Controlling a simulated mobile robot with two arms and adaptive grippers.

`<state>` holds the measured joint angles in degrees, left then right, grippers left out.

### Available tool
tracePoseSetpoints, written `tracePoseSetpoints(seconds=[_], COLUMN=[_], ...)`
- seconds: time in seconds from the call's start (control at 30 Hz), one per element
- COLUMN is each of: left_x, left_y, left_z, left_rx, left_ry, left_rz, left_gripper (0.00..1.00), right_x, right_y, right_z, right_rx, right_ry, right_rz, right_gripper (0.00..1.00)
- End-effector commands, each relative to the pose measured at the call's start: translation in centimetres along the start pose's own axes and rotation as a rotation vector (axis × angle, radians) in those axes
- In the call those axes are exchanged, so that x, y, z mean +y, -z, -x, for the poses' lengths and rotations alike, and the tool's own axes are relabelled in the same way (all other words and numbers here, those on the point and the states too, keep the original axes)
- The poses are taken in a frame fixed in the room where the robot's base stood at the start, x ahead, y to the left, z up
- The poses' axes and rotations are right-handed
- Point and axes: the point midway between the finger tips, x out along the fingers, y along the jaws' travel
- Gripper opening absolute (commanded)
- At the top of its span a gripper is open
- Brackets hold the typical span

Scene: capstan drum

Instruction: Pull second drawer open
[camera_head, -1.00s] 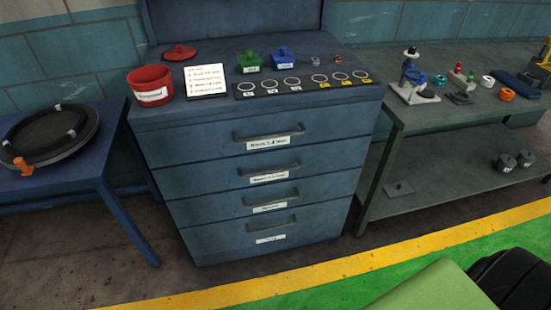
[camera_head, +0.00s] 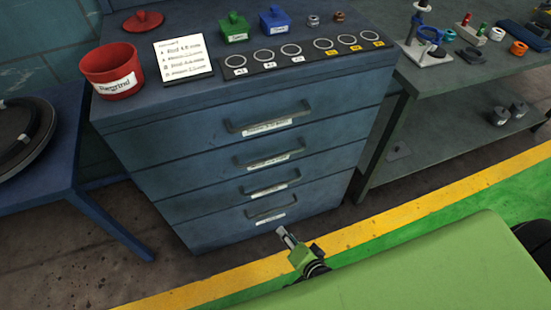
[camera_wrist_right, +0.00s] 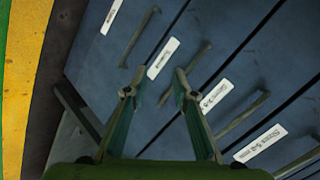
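The blue cabinet (camera_head: 165,115) has a stack of drawers, all shut. The second drawer's bar handle (camera_head: 268,161) is in the middle of its front, above a white label; it also shows in the right wrist view (camera_wrist_right: 243,113). My right gripper (camera_head: 283,232) is low in front of the cabinet, near the bottom drawer in the head view. In the right wrist view its two fingers (camera_wrist_right: 157,86) are apart and empty, pointing at the drawer fronts. The right finger overlaps the third drawer's handle in that view; contact cannot be told. My left gripper is not in view.
On the cabinet top are a red bin (camera_head: 112,72), a note card (camera_head: 183,58), green (camera_head: 234,28) and blue (camera_head: 275,20) boxes and a ring strip (camera_head: 305,52). A blue table (camera_head: 40,195) stands left, a grey bench (camera_head: 440,75) right. Floor in front is clear.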

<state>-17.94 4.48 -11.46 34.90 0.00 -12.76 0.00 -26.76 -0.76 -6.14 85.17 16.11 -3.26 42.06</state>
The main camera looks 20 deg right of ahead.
Motion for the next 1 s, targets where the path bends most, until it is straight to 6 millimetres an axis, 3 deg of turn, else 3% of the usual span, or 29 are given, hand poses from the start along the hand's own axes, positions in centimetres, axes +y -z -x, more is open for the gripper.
tracePoseSetpoints(seconds=[0.03,0.1,0.2,0.3,0.43,0.57,1.0], left_x=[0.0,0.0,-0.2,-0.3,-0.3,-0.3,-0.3], left_y=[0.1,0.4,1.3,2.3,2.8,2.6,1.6], left_z=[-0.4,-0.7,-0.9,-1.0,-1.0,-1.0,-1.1], left_rx=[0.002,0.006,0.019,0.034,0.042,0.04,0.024], left_ry=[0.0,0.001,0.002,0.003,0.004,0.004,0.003], left_rz=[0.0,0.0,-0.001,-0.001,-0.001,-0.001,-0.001], left_gripper=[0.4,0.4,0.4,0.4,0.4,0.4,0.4], right_x=[-3.0,-6.6,-10.6,-13.1,-14.7,-15.3,-17.5], right_y=[2.1,4.9,8.1,10.3,11.7,12.2,14.3], right_z=[0.4,1.4,3.1,4.5,5.3,4.5,-2.8], right_rx=[0.05,0.103,0.154,0.184,0.199,0.201,0.2], right_ry=[0.064,0.147,0.247,0.318,0.362,0.37,0.368], right_rz=[-0.094,-0.22,-0.361,-0.453,-0.509,-0.516,-0.513], right_gripper=[0.25,0.25,0.25,0.25,0.25,0.25,0.25])
